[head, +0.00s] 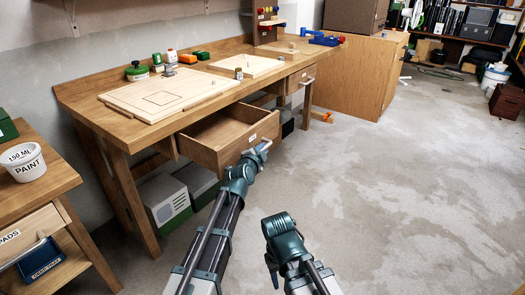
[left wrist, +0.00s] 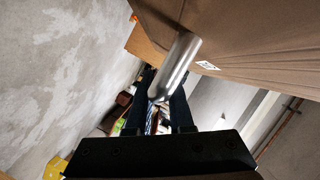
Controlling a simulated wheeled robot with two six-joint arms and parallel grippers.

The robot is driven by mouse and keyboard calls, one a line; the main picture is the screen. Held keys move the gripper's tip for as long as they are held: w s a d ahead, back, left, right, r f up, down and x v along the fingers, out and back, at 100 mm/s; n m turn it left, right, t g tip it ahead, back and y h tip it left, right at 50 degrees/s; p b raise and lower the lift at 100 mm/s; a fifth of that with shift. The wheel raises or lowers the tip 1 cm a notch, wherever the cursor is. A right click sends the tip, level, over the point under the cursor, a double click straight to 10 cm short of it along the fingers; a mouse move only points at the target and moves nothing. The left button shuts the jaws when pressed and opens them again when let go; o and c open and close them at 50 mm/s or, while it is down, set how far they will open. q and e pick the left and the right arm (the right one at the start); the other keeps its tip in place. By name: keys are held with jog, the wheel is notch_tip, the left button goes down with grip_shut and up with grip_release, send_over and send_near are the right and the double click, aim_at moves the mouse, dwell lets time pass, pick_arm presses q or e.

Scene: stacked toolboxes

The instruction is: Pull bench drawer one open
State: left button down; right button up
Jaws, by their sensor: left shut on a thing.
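The wooden bench (head: 185,92) has a drawer (head: 215,150) standing well out from its front, with its empty inside showing. A small white label on the drawer front is too small to read. My left gripper (head: 264,147) is at the drawer front, shut on its metal handle. In the left wrist view the silver bar handle (left wrist: 177,65) lies between the dark fingers of my left gripper (left wrist: 160,100), with the brown drawer front (left wrist: 235,35) beside it. My right arm shows low in the head view, but its gripper does not show.
A second, shut drawer (head: 301,78) is further right in the bench. Cases (head: 165,200) stand on the floor under the bench. A side table with a paint tub (head: 24,162) is at left.

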pick_arm(q)
jog(key=c, duration=0.8)
grip_release()
jog(key=p+v, duration=0.3)
jog(key=v, duration=1)
jog(key=shift+s+a, duration=0.2)
jog(key=shift+s, duration=0.15)
jog(key=shift+r, duration=0.1)
